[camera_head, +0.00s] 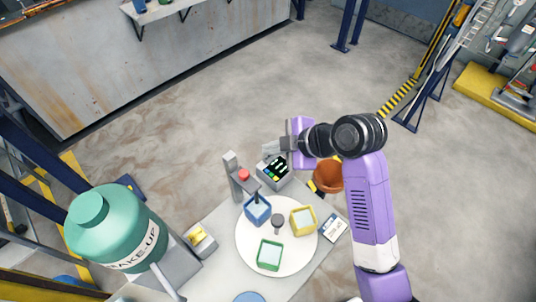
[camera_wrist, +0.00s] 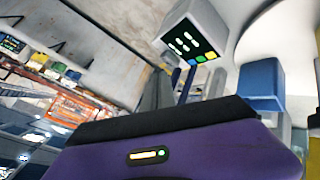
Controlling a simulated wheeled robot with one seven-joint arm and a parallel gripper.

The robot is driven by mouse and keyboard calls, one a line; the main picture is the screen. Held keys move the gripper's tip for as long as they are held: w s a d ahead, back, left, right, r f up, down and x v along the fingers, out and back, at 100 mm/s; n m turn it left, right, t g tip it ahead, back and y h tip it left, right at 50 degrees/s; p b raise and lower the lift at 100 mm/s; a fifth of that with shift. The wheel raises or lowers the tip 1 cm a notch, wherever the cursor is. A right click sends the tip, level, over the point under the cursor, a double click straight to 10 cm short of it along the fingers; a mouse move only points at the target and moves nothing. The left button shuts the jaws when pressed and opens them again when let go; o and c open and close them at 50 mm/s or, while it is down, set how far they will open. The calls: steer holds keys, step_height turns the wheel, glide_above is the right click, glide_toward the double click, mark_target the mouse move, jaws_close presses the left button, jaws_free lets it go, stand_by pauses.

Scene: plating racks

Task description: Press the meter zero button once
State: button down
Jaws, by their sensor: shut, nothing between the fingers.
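The meter (camera_head: 283,180) is a grey box with a dark display face and small coloured buttons, at the back edge of the table. Labels are too small to read, so I cannot tell which is the zero button. My gripper (camera_head: 270,148) is shut and empty, just behind and above the meter in the head view. Contact cannot be made out.
A white round plate (camera_head: 248,240) carries blue, yellow and green square containers. A grey post with a red knob (camera_head: 244,174) stands left of the meter. An orange-brown bowl (camera_head: 328,176) is to its right. A teal MAKE-UP tank (camera_head: 115,225) stands left.

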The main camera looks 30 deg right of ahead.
step_height(320, 180, up, 5)
steer(key=p, duration=0.4)
stand_by(0.9)
